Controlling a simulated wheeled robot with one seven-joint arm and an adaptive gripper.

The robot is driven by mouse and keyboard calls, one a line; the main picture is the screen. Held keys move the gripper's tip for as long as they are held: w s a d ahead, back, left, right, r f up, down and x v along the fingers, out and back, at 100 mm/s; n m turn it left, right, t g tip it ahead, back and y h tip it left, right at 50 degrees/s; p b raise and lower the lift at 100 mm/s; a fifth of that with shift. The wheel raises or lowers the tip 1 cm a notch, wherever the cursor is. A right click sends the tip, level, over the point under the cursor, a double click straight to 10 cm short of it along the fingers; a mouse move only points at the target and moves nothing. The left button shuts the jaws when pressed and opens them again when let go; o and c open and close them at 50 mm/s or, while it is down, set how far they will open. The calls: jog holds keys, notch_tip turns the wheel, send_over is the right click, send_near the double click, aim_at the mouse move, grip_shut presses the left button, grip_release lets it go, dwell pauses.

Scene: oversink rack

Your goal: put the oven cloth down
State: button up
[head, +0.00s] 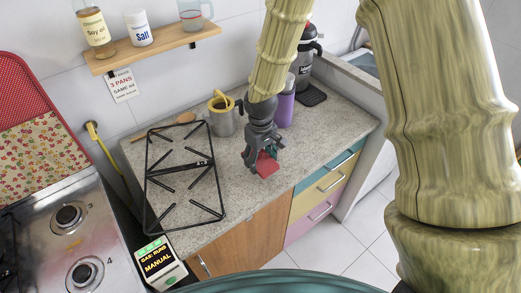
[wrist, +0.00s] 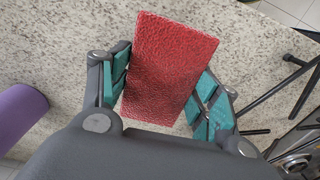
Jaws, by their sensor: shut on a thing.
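The oven cloth is a red, textured, flat rectangle (wrist: 172,65) that fills the middle of the wrist view. It also shows in the head view (head: 266,164), small and red at the end of my arm. My gripper (wrist: 165,95) is shut on it, with a teal-padded finger on each side. In the head view my gripper (head: 262,156) is over the front part of the speckled counter (head: 240,190). I cannot tell whether the cloth touches the counter.
A black pan grate (head: 184,178) lies on the counter to the left. A pot with a yellow item (head: 223,115), a purple bottle (head: 286,105) and a coffee machine (head: 306,55) stand behind. The counter right of my gripper is clear, above coloured drawers (head: 322,185).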

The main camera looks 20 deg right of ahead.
aim_at(261, 155)
jog(key=w, duration=0.2)
jog(key=w+d+p, duration=0.1)
jog(key=w, duration=0.1)
jog(key=shift+d+r, duration=0.1)
jog(key=shift+d, duration=0.1)
jog(key=shift+w+f, duration=0.2)
jog(key=shift+w, duration=0.1)
jog(key=shift+s+f+p, duration=0.25)
jog(key=shift+f+p, duration=0.2)
jog(key=shift+p, duration=0.25)
jog(key=shift+w+f+p, duration=0.2)
jog(key=shift+f+p, duration=0.35)
jog(key=shift+f, duration=0.7)
jog(key=shift+s, duration=0.1)
